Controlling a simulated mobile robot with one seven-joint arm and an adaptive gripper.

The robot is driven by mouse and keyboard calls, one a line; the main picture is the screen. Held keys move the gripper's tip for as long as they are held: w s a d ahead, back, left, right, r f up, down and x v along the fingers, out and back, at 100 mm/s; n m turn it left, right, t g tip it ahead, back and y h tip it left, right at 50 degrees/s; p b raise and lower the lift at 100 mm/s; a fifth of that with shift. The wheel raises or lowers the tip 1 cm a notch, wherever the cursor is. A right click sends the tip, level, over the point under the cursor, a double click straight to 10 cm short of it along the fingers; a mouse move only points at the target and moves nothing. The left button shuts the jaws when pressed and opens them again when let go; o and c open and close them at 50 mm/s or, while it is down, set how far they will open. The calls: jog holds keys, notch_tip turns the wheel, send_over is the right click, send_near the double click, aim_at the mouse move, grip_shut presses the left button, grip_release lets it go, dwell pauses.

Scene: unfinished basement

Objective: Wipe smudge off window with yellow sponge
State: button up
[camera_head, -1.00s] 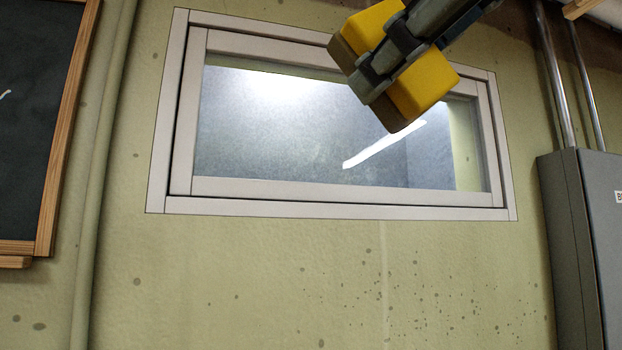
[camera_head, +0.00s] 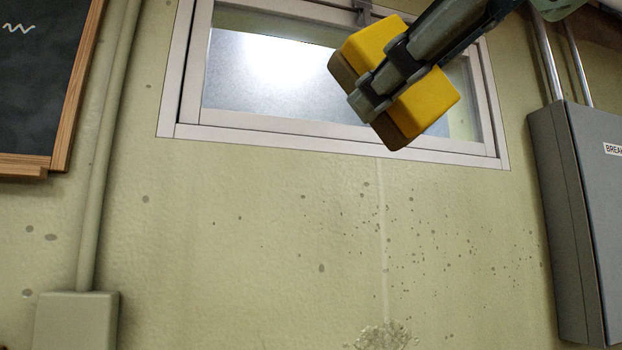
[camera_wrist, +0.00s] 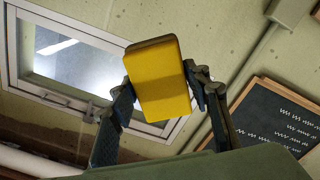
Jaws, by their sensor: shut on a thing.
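My gripper (camera_head: 382,82) is shut on a yellow sponge (camera_head: 424,104) with a brownish scrub layer on one side. The sponge is tilted and held in front of the right part of the window pane (camera_head: 275,78) in the head view. The wrist view also shows the sponge (camera_wrist: 159,86) between the two fingers, with the window (camera_wrist: 75,62) beyond it. I cannot tell whether the sponge touches the glass. The pane looks hazy with a bright glare. I see no distinct smudge, and the sponge and arm hide part of the glass.
A grey breaker box (camera_head: 590,220) with metal conduits stands at the right. A wood-framed chalkboard (camera_head: 35,85) hangs at the left, beside a wall pipe (camera_head: 108,150) and a pale box (camera_head: 77,320).

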notch_tip(320, 180, down, 23)
jog(key=b, duration=1.2)
jog(key=shift+r, duration=0.2)
jog(key=shift+s+a+r, duration=0.1)
notch_tip(320, 180, up, 17)
jog(key=p, duration=0.7)
jog(key=shift+f+p, duration=0.2)
jog(key=shift+p, duration=0.15)
